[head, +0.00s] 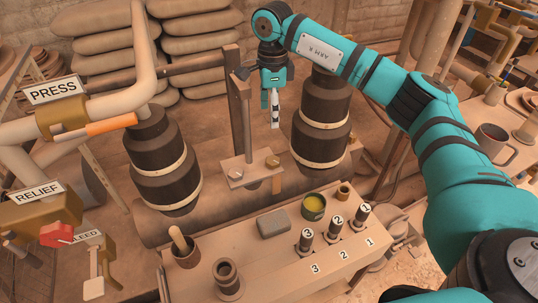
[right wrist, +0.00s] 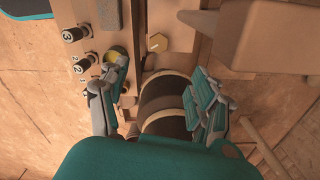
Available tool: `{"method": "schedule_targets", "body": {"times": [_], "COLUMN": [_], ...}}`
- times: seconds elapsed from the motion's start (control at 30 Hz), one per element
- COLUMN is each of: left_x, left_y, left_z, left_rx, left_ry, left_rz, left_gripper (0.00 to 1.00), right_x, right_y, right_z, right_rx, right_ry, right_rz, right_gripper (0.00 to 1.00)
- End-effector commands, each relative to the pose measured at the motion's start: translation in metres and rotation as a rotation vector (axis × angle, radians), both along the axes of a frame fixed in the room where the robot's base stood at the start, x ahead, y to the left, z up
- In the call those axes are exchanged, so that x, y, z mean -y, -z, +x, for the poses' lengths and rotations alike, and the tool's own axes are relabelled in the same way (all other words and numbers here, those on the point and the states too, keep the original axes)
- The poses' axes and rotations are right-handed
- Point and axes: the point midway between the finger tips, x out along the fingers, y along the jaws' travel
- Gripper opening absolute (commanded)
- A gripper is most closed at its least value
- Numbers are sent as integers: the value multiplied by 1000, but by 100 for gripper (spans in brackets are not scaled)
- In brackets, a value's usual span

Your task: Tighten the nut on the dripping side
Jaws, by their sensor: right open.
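Two hex nuts sit on the bracket plate (head: 250,168) at the foot of the centre post, the left nut (head: 235,174) and the right nut (head: 272,161). One golden nut (right wrist: 157,43) shows in the right wrist view, ahead of the fingers. I cannot make out a drip on either side. Sockets numbered 1 (head: 362,213), 2 (head: 335,227) and 3 (head: 305,240) stand on the bench. My right gripper (head: 270,112) is open and empty, pointing down between the post and the right dark barrel. It also shows in the right wrist view (right wrist: 159,75). My left gripper is out of view.
Dark banded barrels stand left (head: 160,165) and right (head: 322,115) of the post (head: 243,110). The bench (head: 270,270) holds a grey block (head: 273,223), a yellow-filled cup (head: 314,206) and a handled pot. PRESS and RELIEF pipework with a red handle (head: 57,235) is at left.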

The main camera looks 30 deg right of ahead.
Motion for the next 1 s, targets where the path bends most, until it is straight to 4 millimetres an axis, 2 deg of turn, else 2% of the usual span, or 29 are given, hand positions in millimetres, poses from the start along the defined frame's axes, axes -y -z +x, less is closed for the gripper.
{"method": "schedule_targets", "body": {"times": [0.17, 0.7, 0.83, 1.0], "left_x": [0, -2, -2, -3], "left_y": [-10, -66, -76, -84], "left_z": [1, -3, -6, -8], "left_rx": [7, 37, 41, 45], "left_ry": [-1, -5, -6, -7], "left_rz": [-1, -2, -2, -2], "left_gripper": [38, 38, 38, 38], "right_x": [2, 0, 0, 0], "right_y": [25, 140, 158, 170], "right_z": [-1, -1, -1, -1], "right_rx": [-6, -5, -4, -3], "right_ry": [1, -1, 0, 0], "right_rz": [-6, -2, -2, -1], "right_gripper": [64, 64, 64, 64]}}
